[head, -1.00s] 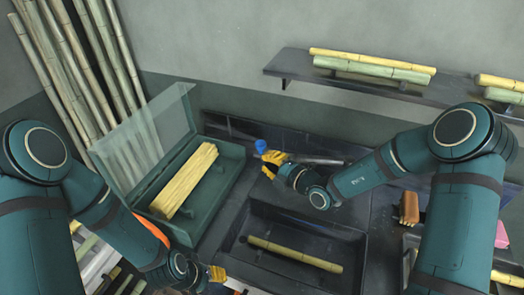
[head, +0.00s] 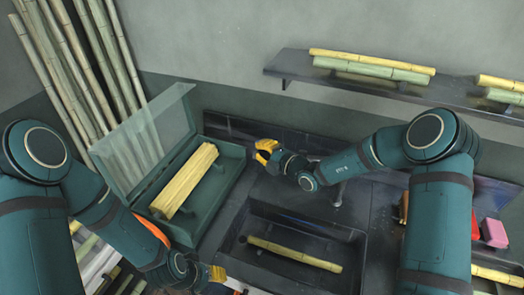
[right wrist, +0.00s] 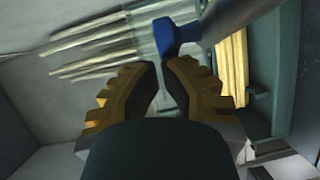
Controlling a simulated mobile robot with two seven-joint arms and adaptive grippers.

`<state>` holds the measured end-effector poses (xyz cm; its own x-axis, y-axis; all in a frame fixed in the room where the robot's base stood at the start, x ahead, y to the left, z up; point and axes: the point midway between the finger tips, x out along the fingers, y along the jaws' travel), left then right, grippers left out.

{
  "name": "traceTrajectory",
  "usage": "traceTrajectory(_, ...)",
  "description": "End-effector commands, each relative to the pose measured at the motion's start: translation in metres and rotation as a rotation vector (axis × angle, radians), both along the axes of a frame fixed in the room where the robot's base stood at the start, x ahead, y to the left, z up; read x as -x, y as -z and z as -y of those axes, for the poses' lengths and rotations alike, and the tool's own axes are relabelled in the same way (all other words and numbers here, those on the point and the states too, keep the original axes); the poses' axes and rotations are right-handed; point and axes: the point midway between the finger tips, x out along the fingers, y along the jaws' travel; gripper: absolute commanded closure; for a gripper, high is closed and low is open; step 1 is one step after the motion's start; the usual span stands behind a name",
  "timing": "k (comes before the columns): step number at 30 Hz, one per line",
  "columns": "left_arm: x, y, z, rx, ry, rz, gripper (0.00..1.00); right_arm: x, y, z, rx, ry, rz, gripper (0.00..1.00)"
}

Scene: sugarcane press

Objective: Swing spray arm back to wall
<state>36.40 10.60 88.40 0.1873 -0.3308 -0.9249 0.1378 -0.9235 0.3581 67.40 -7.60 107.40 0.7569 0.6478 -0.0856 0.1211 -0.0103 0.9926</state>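The spray arm shows in the right wrist view as a dark pipe with a blue head (right wrist: 178,36). The blue head is just beyond my right gripper's fingertips, by the right finger; whether they touch is unclear. In the head view the blue head is hidden, and a grey post (head: 338,195) stands at the sink's back edge. My right gripper (head: 265,150) is by the back wall panel, behind the sink. Its yellow-black fingertips (right wrist: 158,63) are nearly together, with nothing held between them. My left gripper (head: 215,273) is low at the front; its opening cannot be made out.
A green open-lidded box (head: 225,180) holding yellow cane (head: 185,180) stands left of the sink (head: 352,255), which contains one cane (head: 295,255). A wall shelf (head: 290,65) carries several canes. Tall bamboo poles (head: 75,65) lean at the left. A pink block (head: 495,233) is at right.

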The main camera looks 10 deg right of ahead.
Motion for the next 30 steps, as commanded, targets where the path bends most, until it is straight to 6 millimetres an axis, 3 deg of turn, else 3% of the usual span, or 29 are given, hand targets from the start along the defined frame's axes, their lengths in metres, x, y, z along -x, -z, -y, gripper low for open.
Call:
traceTrajectory(12, 0.000, -0.004, 0.000, 0.001, 0.000, 0.000, 0.49, -0.064, -0.001, 0.015, -0.001, 0.001, 0.002, 1.00)
traceTrajectory(30, 0.000, -0.005, 0.000, 0.001, 0.000, 0.000, 0.49, -0.071, -0.001, 0.019, 0.000, 0.003, 0.000, 1.00)
